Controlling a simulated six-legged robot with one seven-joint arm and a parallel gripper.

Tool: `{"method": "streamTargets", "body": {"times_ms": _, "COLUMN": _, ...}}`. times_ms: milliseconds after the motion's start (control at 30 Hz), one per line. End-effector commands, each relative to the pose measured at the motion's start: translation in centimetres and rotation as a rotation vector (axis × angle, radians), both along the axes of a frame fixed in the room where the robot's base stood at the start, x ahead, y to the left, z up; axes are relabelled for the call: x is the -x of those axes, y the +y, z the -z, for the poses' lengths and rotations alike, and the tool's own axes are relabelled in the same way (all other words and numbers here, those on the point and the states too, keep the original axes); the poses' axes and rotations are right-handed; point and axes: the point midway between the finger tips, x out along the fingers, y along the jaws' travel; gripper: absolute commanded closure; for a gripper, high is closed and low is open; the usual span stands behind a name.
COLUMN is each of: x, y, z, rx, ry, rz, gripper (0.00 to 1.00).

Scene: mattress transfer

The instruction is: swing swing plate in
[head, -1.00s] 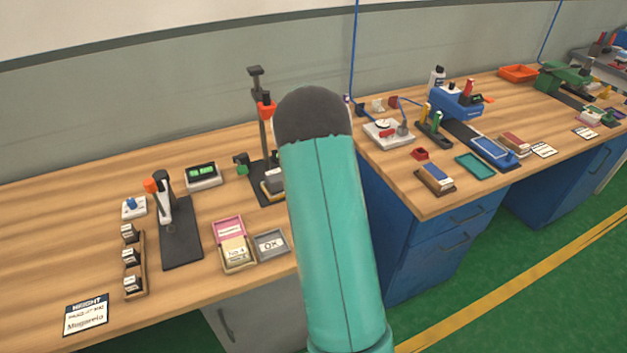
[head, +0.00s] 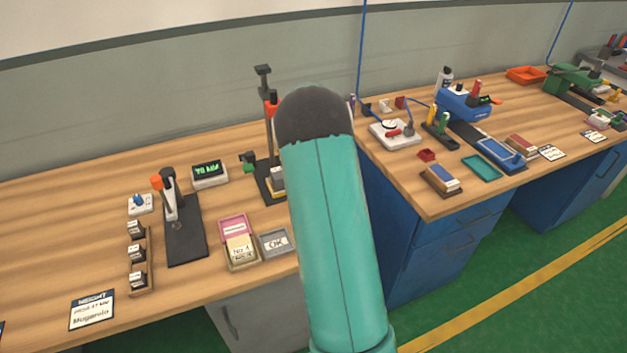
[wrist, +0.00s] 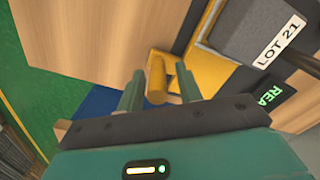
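The yellow swing plate (wrist: 208,68) shows in the wrist view, with an upright yellow peg (wrist: 156,78) at its near end. A grey block labelled LOT 21 (wrist: 245,32) sits at the plate. My gripper (wrist: 159,84) is open, with one finger on each side of the peg; I cannot tell whether either touches it. In the head view, the plate's yellow edge (head: 274,197) shows low on the dark press stand (head: 266,120), partly behind my arm. My gripper is hidden there by my arm.
A grey OK tray (head: 275,243) and a tray of cards (head: 238,250) lie in front of the stand. A small display (head: 209,173) stands to its left. The bench's front edge and a blue cabinet (head: 440,245) are at right.

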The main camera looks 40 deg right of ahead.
Motion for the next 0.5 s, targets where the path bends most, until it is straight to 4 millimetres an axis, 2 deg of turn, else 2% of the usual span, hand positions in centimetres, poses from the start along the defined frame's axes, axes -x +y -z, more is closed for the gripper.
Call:
{"method": "streamTargets", "body": {"times_ms": 333, "x": 0.1, "y": 0.0, "z": -0.1, "rx": 0.000, "ry": 0.002, "rz": 0.000, "gripper": 0.60}}
{"method": "streamTargets", "body": {"times_ms": 500, "x": 0.1, "y": 0.0, "z": -1.9, "rx": 0.001, "ry": 0.001, "rz": -0.001, "gripper": 0.60}}
